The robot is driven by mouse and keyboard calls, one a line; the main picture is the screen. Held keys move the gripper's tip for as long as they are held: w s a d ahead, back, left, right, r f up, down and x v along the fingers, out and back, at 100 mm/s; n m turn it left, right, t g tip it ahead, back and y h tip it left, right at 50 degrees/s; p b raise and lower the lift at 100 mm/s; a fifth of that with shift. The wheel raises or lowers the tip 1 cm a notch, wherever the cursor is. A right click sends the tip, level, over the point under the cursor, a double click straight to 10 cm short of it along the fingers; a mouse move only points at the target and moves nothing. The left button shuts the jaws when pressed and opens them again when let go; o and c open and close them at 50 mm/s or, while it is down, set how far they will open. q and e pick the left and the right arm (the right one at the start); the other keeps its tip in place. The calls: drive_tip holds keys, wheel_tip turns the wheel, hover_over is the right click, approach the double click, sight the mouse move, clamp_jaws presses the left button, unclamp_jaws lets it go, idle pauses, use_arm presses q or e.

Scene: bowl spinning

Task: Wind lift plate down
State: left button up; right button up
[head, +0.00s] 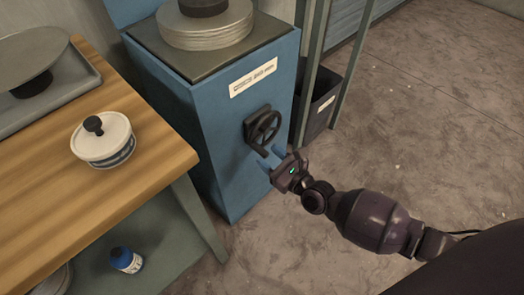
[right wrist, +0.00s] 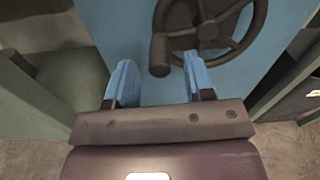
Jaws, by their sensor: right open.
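A dark handwheel (head: 263,127) with a crank handle sits on the front of a blue cabinet (head: 228,152). The lift plate, a stack of round grey discs (head: 206,24), sits on the cabinet's dark top. My right gripper (head: 271,158) is open and empty just below the handwheel. In the right wrist view, my right gripper (right wrist: 160,82) has its blue fingers apart, with the wheel's handle (right wrist: 159,56) between and beyond their tips. I cannot tell the exact gap between fingers and handle. The wheel (right wrist: 212,22) is cut off at the top there. My left gripper is not in view.
A wooden table (head: 40,185) stands at the left with a lidded white pot (head: 103,145) and a grey tray (head: 85,80). A dark bin (head: 322,105) stands behind posts at right. The floor at right is clear.

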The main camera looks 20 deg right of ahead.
drive_tip(key=shift+x, duration=1.5)
clamp_jaws()
drive_tip(key=shift+f, duration=0.1)
